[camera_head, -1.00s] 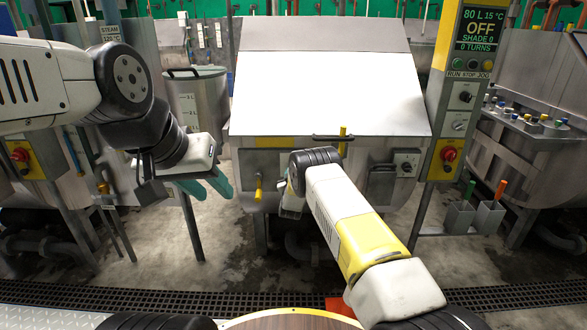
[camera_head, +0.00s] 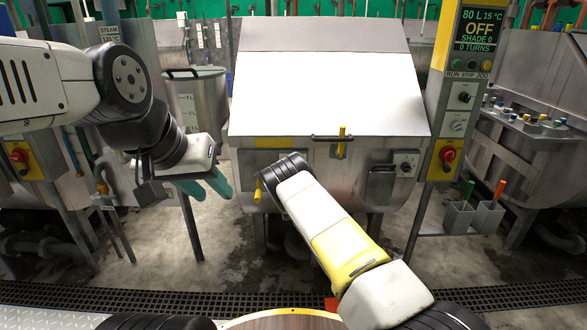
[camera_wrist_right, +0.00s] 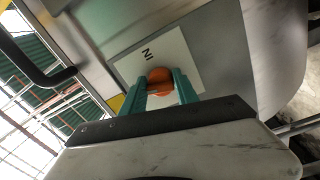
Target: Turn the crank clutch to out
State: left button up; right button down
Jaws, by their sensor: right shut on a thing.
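In the right wrist view an orange round knob (camera_wrist_right: 159,82), apparently the crank clutch, sits on a white plate (camera_wrist_right: 128,65) lettered "IN". My right gripper (camera_wrist_right: 159,92) has its two teal fingers shut on the knob, one on each side. No "OUT" lettering shows, and the fingers hide part of the plate. In the head view my right forearm covers the right gripper and the knob, at the front of the dye machine (camera_head: 330,85). My left gripper (camera_head: 205,186) hangs empty left of the machine, its teal fingers apart.
A yellow lever (camera_head: 258,190) sticks out just left of my right wrist. A yellow handle (camera_head: 342,142) stands by the lid's dark bar. A control post (camera_head: 460,100) reading "OFF" is at the right. A steel pot (camera_head: 198,95) stands behind my left arm.

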jog(key=shift+a+n, duration=0.15)
jog(key=shift+n, duration=1.45)
jog(key=c, duration=0.9)
grip_release()
jog(key=shift+c, duration=0.2)
jog(key=shift+s, duration=0.1)
jog(key=s, duration=0.7)
jog(key=shift+s+f, duration=0.2)
jog(key=shift+s, duration=0.15)
